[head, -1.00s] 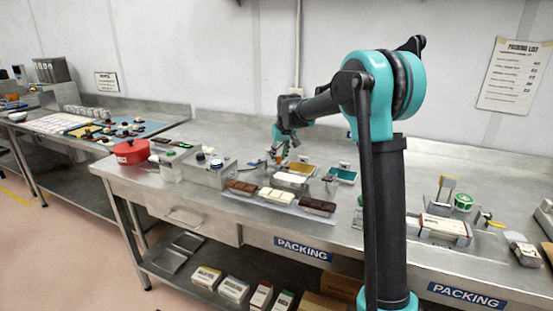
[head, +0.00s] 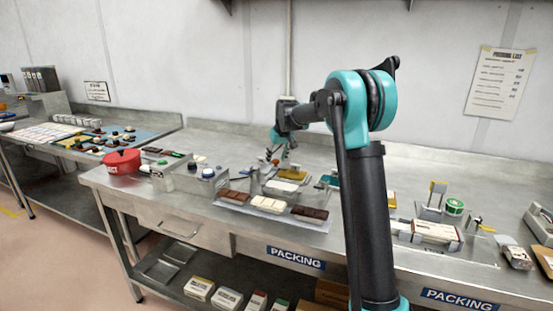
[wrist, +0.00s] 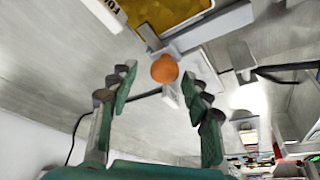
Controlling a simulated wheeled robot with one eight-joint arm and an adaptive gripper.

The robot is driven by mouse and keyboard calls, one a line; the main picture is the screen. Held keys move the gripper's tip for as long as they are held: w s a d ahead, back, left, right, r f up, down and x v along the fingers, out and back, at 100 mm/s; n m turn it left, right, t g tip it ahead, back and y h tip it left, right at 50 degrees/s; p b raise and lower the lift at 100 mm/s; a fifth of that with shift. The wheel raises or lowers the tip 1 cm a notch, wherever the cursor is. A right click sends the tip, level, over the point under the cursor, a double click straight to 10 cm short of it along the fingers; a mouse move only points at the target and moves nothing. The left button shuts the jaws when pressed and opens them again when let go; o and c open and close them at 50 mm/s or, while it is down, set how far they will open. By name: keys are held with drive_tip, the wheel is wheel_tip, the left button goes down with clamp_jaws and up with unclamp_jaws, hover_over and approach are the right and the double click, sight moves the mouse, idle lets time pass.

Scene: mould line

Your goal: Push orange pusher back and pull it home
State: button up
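The orange pusher knob (wrist: 164,69) is a round ball in the wrist view, beside a light metal block. My gripper (wrist: 160,78) is open, with one green-lined finger on each side of the knob. Gaps show between the knob and both fingers, so I see no grip on it. In the head view my gripper (head: 278,157) is low over the back of the packing bench, and a small orange spot shows at its fingers. The rest of the pusher is too small to make out there.
Chocolate bars (head: 268,204) lie on a tray in front of my gripper. A grey box with buttons (head: 196,178) and a red pot (head: 122,162) stand to the left. In the wrist view, a yellow panel (wrist: 165,12) and grey metal parts lie close to the knob.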

drive_tip(key=v, duration=1.2)
drive_tip(key=shift+s, duration=0.1)
